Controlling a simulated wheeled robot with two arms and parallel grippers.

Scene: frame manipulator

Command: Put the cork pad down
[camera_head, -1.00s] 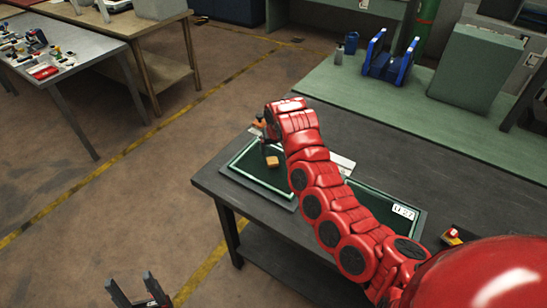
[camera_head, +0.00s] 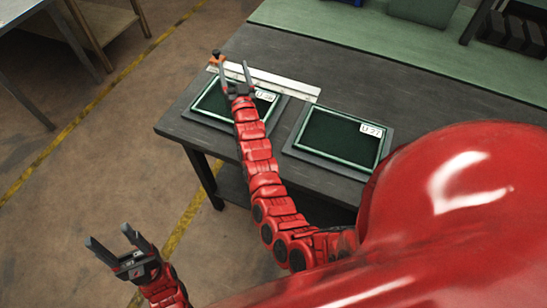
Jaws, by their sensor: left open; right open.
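I cannot make out the cork pad in the head view. My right gripper (camera_head: 231,58) is open, its two fingers spread and empty. It is over the far side of the left green-rimmed frame (camera_head: 200,112), which lies on the dark bench and has a dark inside and a white label. My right arm hides part of this frame. My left gripper (camera_head: 106,234) is open and empty, above the floor left of the bench. A second green-rimmed frame (camera_head: 334,158), labelled and looking empty, lies to the right.
A pale flat strip (camera_head: 285,83) lies behind the frames. A small orange thing (camera_head: 213,60) shows by one right fingertip. The dark bench (camera_head: 350,95) is clear behind the right frame. A green mat (camera_head: 400,60) covers the surface further back.

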